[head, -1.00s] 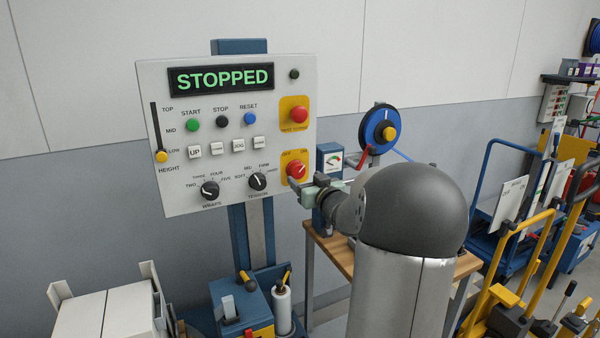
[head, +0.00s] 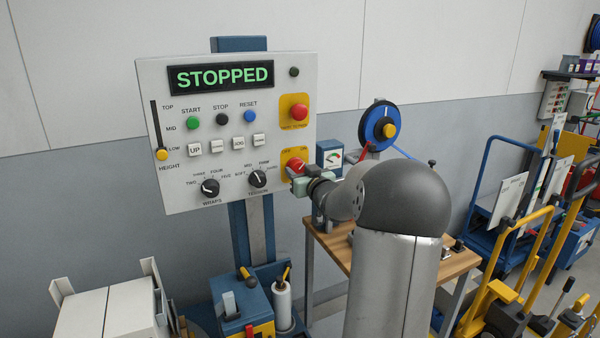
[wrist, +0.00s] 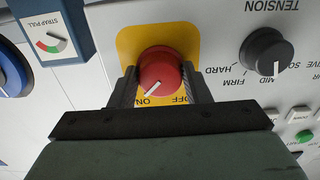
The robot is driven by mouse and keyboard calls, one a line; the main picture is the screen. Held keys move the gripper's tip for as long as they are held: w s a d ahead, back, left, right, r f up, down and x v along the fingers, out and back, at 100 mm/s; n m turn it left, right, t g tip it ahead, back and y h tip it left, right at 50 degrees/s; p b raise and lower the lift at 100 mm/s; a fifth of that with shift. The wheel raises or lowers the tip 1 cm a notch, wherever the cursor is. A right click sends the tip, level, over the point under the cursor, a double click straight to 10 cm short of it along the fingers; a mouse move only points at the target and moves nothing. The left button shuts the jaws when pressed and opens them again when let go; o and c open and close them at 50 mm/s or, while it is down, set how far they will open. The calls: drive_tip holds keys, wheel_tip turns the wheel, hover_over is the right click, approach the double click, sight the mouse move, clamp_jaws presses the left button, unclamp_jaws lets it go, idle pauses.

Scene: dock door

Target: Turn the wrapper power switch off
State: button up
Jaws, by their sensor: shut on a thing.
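The wrapper power switch is a red rotary knob (head: 294,165) on a yellow plate at the lower right of the control panel (head: 180,95). In the wrist view the red knob (wrist: 160,70) sits between the two dark fingers of my gripper (wrist: 159,75), which is shut on it. Its white pointer line is aimed at the ON label (wrist: 141,101); the OFF label (wrist: 180,98) is beside it. In the head view my gripper (head: 299,178) covers the knob's lower part. The panel display (head: 222,78) reads STOPPED in green.
A red emergency button (head: 299,112) on a yellow plate sits above the switch. The black tension knob (head: 257,179) is close to its left. A strap pull gauge (head: 331,158) and a wooden bench (head: 440,264) stand to the right.

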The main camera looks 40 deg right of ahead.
drive_tip(key=shift+f+b, duration=0.1)
drive_tip(key=shift+b, duration=0.2)
drive_tip(key=n+b, duration=0.3)
drive_tip(key=b, duration=0.1)
drive_tip(key=shift+f+n, duration=0.15)
drive_tip(key=shift+n, duration=0.15)
drive_tip(key=n+b, duration=0.4)
drive_tip(key=shift+n, duration=0.3)
drive_tip(key=n+b, duration=0.5)
drive_tip(key=n, duration=0.1)
drive_tip(key=n+b, duration=0.2)
drive_tip(key=n, duration=0.1)
drive_tip(key=shift+d+r+n, duration=0.1)
drive_tip(key=shift+r+n, duration=0.2)
drive_tip(key=shift+r, duration=0.05)
drive_tip(key=o, duration=1)
